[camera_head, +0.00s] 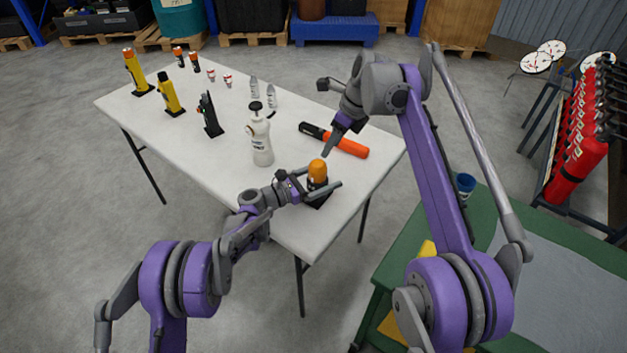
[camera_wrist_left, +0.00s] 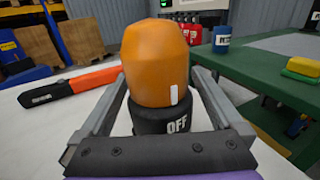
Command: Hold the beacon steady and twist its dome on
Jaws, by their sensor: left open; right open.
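The beacon stands upright near the front right corner of the white table (camera_head: 200,150). It has an orange dome (camera_head: 318,171) on a black base (camera_head: 318,197). In the left wrist view the dome (camera_wrist_left: 157,62) sits on top of the base (camera_wrist_left: 165,118), which reads "OFF"; a small white mark shows on the dome. My left gripper (camera_head: 322,187) is open, its fingers on either side of the beacon; I cannot tell whether they touch it. My right gripper (camera_head: 327,150) is open and empty above the table, just beyond the dome, pointing down.
An orange and black flashlight (camera_head: 345,144) lies behind the beacon. A white pump bottle (camera_head: 261,140) stands to its left. A green bench (camera_head: 420,250) is at right, with red extinguishers (camera_head: 577,160) beyond.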

